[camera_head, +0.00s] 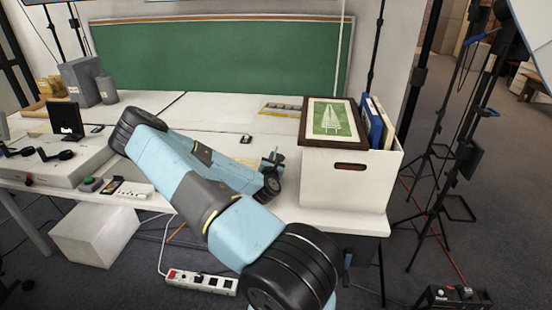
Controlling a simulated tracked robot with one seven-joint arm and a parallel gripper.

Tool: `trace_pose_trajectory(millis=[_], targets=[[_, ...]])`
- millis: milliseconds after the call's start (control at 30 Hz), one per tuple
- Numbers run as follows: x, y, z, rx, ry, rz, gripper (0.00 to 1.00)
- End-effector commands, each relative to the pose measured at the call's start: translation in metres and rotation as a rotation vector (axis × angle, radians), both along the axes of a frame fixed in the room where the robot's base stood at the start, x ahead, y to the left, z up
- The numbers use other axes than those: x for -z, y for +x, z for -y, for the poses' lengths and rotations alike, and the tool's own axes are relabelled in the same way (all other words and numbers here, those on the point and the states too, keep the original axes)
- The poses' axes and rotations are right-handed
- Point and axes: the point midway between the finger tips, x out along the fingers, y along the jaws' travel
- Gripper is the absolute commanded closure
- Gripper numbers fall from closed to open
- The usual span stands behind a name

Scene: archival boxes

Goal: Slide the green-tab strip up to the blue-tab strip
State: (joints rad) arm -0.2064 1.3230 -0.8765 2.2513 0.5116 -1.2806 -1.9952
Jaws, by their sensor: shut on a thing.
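My gripper (273,160) is on the right half of the white table, just left of the white box. It is small and partly hidden by my own wrist. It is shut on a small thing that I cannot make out. I cannot pick out the green-tab strip or the blue-tab strip in this view. A flat yellowish frame (263,107) with grey pieces in it lies behind my gripper, apart from it. A small dark thing (246,138) lies on the table behind my arm.
A white box (345,190) stands at the table's right end, with a framed picture (333,119) and blue and cream folders (373,122) at its top. Grey boxes (85,82) and a small black screen (66,119) stand at left. The table's middle back is mostly clear.

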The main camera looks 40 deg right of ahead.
Motion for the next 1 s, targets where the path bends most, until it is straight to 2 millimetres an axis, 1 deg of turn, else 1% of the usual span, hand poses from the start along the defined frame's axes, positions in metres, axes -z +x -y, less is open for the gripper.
trace_pose_trajectory(millis=[433, 800, 833, 1000], targets=[[0.0, 0.004, -0.019, 0.018, 0.0, 0.0, 1.0], [0.0, 0.006, -0.023, 0.017, 0.0, 0.0, 1.0], [0.0, 0.006, -0.023, 0.017, 0.0, 0.0, 0.84], [0.0, 0.006, -0.024, 0.017, 0.0, 0.0, 0.68]])
